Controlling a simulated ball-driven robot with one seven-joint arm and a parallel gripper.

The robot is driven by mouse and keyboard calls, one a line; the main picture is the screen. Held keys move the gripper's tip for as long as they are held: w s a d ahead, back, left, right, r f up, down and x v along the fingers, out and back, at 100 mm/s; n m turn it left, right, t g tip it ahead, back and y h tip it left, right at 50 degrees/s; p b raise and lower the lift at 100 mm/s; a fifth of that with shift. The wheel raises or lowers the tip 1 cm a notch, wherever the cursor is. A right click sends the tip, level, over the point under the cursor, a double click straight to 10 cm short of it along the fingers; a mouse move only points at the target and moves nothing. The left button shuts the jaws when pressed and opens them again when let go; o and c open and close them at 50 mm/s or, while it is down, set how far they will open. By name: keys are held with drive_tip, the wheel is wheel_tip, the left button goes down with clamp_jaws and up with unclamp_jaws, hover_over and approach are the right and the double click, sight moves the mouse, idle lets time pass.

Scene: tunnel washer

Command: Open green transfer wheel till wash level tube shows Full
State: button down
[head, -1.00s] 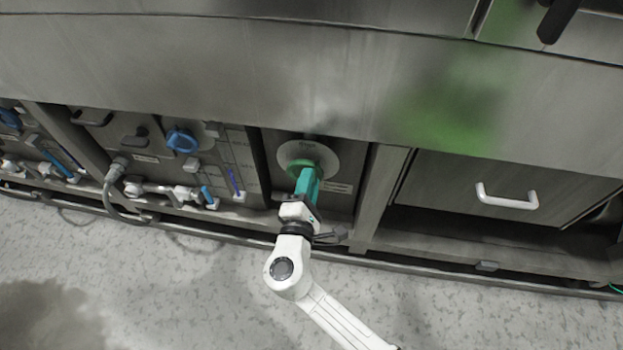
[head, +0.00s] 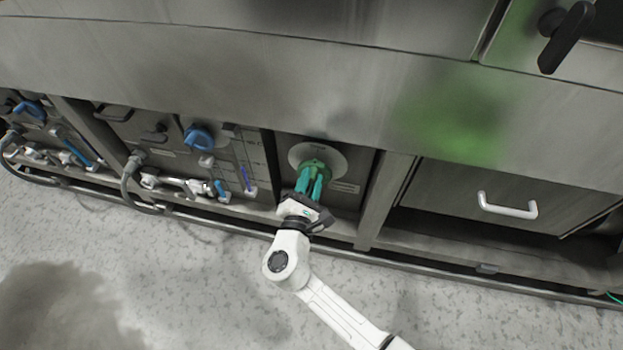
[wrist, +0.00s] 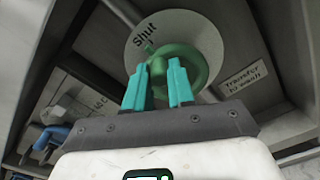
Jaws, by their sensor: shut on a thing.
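The green transfer wheel (head: 314,163) sits on a round pale dial plate in a recessed panel. In the wrist view the green wheel (wrist: 198,66) is in front of the dial, which reads "Shut" at its upper left; a label reads "Transfer to wash". My gripper (head: 311,173) has its two teal fingers on the wheel, one on each side of a green part of it; they also show in the wrist view (wrist: 159,72). A level tube (head: 246,178) with blue-purple liquid stands left of the wheel beside a marked scale. Its marks are too small to read.
A blue wheel (head: 199,138) and pipes with fittings (head: 178,184) are on the panel to the left. A drawer with a white handle (head: 507,205) is to the right. A steel overhang (head: 250,80) is above. The speckled floor in front is clear.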

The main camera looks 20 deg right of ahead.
drive_tip(key=shift+w+a, duration=0.1)
drive_tip(key=shift+a, duration=0.1)
drive_tip(key=c, duration=1)
unclamp_jaws()
drive_tip(key=shift+o, duration=0.2)
drive_tip(key=p+v, duration=0.1)
drive_tip(key=v, duration=0.9)
drive_tip(key=shift+s+a+p, duration=0.15)
drive_tip(key=shift+s+p, duration=0.15)
drive_tip(key=shift+s, duration=0.1)
